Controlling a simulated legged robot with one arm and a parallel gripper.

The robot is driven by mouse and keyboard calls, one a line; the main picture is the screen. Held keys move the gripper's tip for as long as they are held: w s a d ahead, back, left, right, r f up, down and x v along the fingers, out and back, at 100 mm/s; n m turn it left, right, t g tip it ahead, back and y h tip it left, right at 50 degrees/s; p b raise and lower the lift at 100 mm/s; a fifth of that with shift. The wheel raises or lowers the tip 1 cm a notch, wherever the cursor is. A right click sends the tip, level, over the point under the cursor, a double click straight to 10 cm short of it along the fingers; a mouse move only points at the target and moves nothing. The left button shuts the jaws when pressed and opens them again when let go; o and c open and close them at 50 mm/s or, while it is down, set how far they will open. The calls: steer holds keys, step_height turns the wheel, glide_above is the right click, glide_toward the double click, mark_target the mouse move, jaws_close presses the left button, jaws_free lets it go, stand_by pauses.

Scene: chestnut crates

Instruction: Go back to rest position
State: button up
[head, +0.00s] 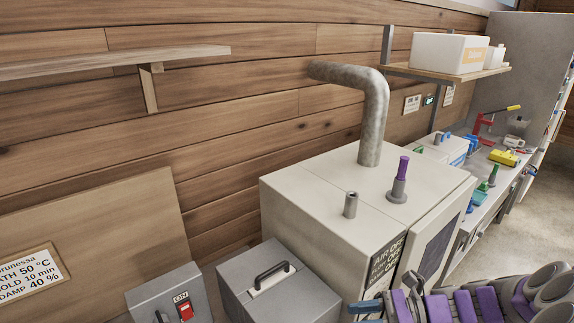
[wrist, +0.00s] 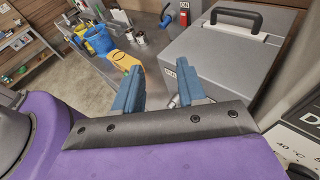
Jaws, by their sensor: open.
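My gripper (wrist: 157,87) shows in the wrist view with its two blue fingers apart and nothing between them. In that view it is in front of a grey box with a black handle (wrist: 225,60), and whether it touches the box cannot be told. In the head view my purple arm is folded low at the bottom right, beside the front of a white cabinet (head: 300,200). Blue parts at the arm's left end show there, but the fingertips are not clear.
The grey box (head: 310,300) stands left of the cabinet, beside a switch box (head: 150,297). A pipe (head: 374,120) rises from the cabinet. A shelf (head: 130,58) juts from the wall. A bench with tools (head: 505,185) is at right; floor (head: 535,235) beside it is clear.

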steer(key=s+a+r+n+g+h+b, duration=0.1)
steer(key=s+a+r+n+g+h, duration=0.15)
steer(key=s+a+n+h, duration=0.3)
steer(key=s+a+r+n+g+h, duration=0.1)
steer(key=s+a+n+g+h, duration=0.2)
steer(key=s+n, duration=0.45)
steer(key=s+d+n+t+h+b, duration=0.1)
steer(key=s+d+n+h, duration=0.1)
steer(key=s, duration=0.4)
steer(key=s+d+n+t+h, duration=0.1)
steer(key=s+d+n+h, duration=0.2)
steer(key=s, duration=0.4)
steer(key=shift+d+n+h+b, duration=0.2)
steer(key=shift+n+h+b, duration=0.15)
steer(key=shift+n+h, duration=0.6)
